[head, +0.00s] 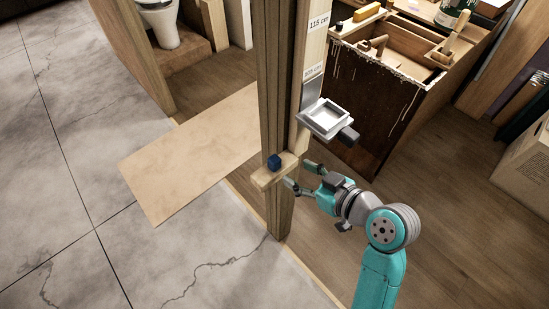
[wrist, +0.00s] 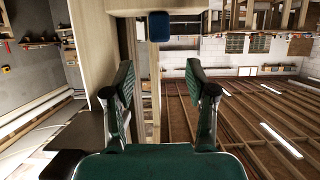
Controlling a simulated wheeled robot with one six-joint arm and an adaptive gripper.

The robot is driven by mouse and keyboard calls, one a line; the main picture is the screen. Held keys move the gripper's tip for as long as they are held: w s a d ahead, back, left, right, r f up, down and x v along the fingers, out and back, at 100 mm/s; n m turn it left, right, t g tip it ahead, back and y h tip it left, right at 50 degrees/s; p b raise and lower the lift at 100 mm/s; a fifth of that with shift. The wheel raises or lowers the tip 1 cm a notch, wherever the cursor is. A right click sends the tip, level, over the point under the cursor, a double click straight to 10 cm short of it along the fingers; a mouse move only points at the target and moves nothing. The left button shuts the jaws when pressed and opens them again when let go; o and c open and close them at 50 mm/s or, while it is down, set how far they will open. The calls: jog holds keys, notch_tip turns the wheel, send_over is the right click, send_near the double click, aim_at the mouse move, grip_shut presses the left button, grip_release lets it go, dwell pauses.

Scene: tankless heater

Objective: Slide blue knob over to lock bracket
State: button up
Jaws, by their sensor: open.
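The blue knob (head: 274,162) sits on a short wooden crosspiece (head: 264,181) on the wooden post. The knob also shows at the top centre of the wrist view (wrist: 159,26), against pale wood. My gripper (head: 298,174) is open and empty, just right of the crosspiece. In the wrist view, its two fingers (wrist: 161,76) are spread, with the knob ahead of the gap, and no contact shows. A silver square frame (head: 325,118) with a dark block stands out from the post above my gripper. I cannot tell which part is the bracket.
The upright post (head: 278,85) stands left of my gripper. A dark cabinet (head: 372,107) with an open wooden tray on top stands behind. A flat wooden board (head: 190,155) lies left of the post. The wooden floor at the right (head: 440,210) is partly clear.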

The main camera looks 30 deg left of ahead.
aim_at(277, 162)
jog(key=x, duration=1)
jog(key=shift+a, duration=0.1)
grip_shut()
